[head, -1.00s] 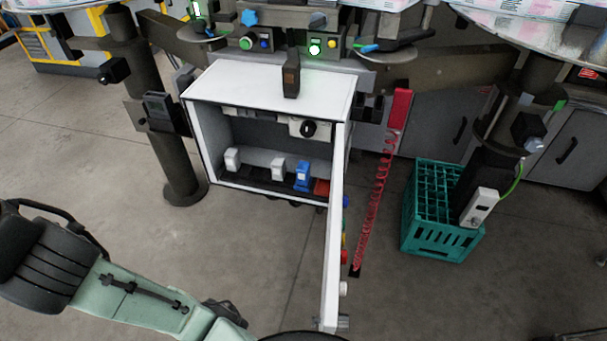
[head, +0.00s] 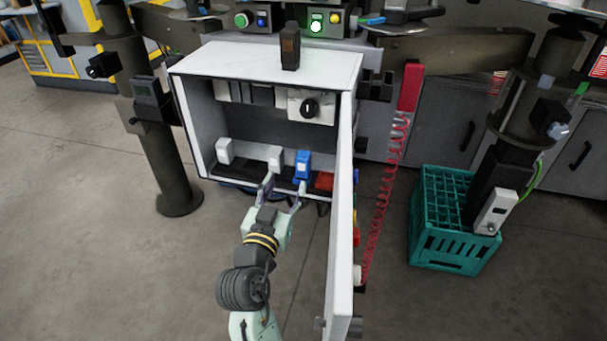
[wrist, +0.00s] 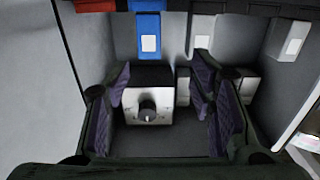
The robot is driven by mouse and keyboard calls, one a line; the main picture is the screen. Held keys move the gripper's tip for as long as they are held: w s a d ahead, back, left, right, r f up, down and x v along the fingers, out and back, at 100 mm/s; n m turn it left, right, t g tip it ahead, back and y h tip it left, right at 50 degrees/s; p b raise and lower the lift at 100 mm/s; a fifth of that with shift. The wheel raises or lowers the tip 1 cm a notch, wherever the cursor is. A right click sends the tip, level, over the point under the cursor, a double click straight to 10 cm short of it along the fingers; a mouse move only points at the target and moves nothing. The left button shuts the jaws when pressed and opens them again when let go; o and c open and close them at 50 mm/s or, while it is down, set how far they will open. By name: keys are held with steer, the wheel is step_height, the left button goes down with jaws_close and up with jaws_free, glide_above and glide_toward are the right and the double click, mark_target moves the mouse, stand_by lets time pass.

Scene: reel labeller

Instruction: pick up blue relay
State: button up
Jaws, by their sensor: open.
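The cabinet door (head: 342,235) stands open to the right of my arm. Another white relay (head: 225,151) is on the shelf's left. A rotary switch (head: 310,107) is on the back wall. A red coiled cord (head: 382,195) and a teal crate (head: 447,240) are farther right.

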mark_target(301, 167)
steer(key=x, duration=0.2)
steer(key=p+x, duration=0.1)
steer(key=x, duration=0.2)
steer(key=shift+w+d+f, duration=0.1)
steer(key=shift+d+f, duration=0.05)
steer(key=shift+d, duration=0.3)
steer(key=shift+d+f+p+x, duration=0.15)
steer(key=shift+p+x, duration=0.4)
steer(key=shift+x, duration=0.8)
steer(key=shift+d+f+p+x, duration=0.15)
steer(key=shift+p+x, duration=0.35)
steer(key=shift+x, duration=0.85)
steer(key=shift+d, duration=0.1)
steer(key=shift+c, duration=0.2)
jaws_close()
